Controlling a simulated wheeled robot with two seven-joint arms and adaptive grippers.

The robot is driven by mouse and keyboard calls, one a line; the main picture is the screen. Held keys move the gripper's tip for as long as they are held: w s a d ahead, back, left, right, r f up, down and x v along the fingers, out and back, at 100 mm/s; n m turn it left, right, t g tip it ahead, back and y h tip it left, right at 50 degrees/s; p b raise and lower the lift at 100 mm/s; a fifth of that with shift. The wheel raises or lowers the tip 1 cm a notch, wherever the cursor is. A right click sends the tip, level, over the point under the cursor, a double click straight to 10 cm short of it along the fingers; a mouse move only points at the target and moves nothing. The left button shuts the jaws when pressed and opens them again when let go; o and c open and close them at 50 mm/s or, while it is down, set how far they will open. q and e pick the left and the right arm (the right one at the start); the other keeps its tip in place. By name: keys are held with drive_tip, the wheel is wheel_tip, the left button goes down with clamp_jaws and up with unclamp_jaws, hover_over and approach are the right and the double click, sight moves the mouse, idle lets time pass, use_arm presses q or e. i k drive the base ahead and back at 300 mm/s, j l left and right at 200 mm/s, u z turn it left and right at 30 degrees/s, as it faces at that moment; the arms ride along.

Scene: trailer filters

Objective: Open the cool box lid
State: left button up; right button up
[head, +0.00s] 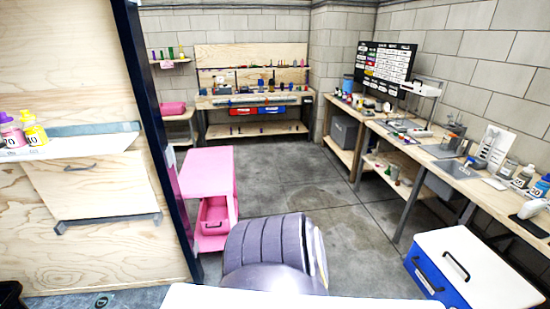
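The cool box (424,275) stands on the floor at the lower right of the head view. It has a blue body and a white lid (483,262), which looks closed. A dark handle (456,265) lies on the top near the left side, and another dark handle (427,276) is on the blue side.
A long workbench (478,186) with bottles and a sink runs along the right wall behind the cool box. A pink cart (207,174) stands left of centre. A wooden wall with a shelf (75,147) is at the left. The grey floor (310,180) between is largely clear.

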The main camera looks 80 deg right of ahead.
sight(485, 281)
drive_tip(key=z, duration=4.6)
